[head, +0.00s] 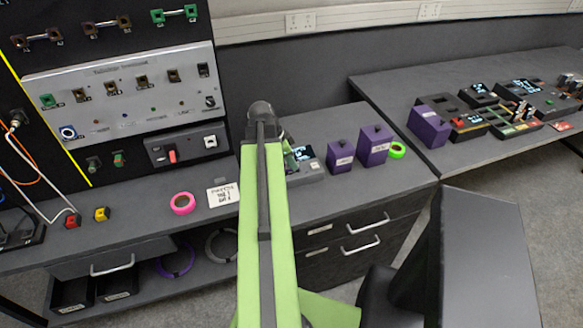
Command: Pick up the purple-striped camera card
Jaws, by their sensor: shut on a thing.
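My green arm reaches forward over the middle bench, and its dark end joint hides most of my gripper (284,138). A small dark part of the gripper shows just right of the joint. I cannot make out a purple stripe on this card. A grey-black device (308,165) with a small lit screen stands right beside and behind the card. Whether the card touches the device is not clear.
Two purple boxes (341,155) (375,146) and a green tape roll (397,150) stand right of the device. A pink tape roll (183,203) and a white label card (222,195) lie left of my arm. A panel (130,90) rises behind left. The right bench (470,160) holds several modules.

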